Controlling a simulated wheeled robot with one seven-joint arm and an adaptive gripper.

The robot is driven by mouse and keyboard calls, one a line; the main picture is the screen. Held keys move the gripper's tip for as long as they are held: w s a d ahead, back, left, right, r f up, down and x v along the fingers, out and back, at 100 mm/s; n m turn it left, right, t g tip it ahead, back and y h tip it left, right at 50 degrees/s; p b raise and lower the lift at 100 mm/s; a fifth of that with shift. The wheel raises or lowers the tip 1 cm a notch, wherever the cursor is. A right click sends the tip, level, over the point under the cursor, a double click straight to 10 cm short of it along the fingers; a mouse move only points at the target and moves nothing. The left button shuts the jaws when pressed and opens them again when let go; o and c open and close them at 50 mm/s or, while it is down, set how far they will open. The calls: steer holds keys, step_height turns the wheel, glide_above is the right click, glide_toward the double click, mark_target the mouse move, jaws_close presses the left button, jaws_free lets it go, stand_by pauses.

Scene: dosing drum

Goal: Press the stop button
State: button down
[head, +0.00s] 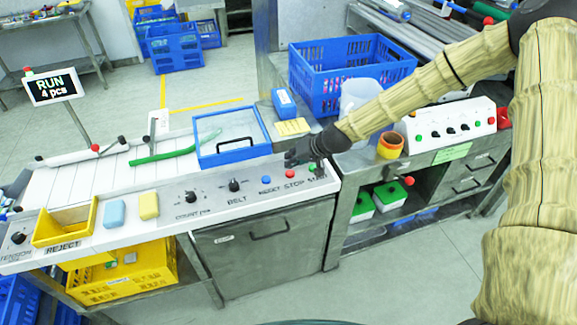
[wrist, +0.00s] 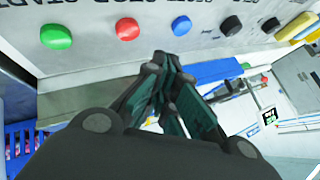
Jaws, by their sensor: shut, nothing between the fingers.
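The red stop button (head: 289,173) sits on the white panel between a blue button (head: 265,180) and a green button (head: 311,167). In the wrist view the red button (wrist: 127,25) is near the top, with the green one (wrist: 56,36) to its left and the blue one (wrist: 181,25) to its right. My gripper (head: 291,158) is shut and empty, close to the button row at the panel's right end. In the wrist view its fingertips (wrist: 165,62) show just below the red and blue buttons. I see no contact with a button.
A display (head: 53,86) reads RUN, 4 pcs. A blue-framed clear cover (head: 232,138) lies behind the buttons. Black knobs (head: 234,185) are to their left. An orange cup (head: 390,146) and a control box (head: 440,125) stand on the right bench.

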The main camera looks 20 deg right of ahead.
mark_target(292, 171)
steer(key=shift+t, duration=0.3)
steer(key=w+r, duration=0.2)
steer(key=w+d+r, duration=0.1)
steer(key=shift+w+d+r, duration=0.2)
steer(key=shift+w+r, duration=0.15)
steer(key=shift+r, duration=0.05)
steer(key=shift+f+b, duration=2.95)
steer(key=shift+f, duration=1.5)
steer(key=shift+s+f, duration=0.1)
steer(key=shift+f, duration=0.05)
steer(key=shift+f+b, duration=0.25)
steer(key=shift+b, duration=0.25)
steer(key=shift+f+b, duration=0.4)
steer(key=shift+f, duration=0.05)
steer(key=shift+r+p, duration=0.5)
steer(key=shift+r, duration=0.4)
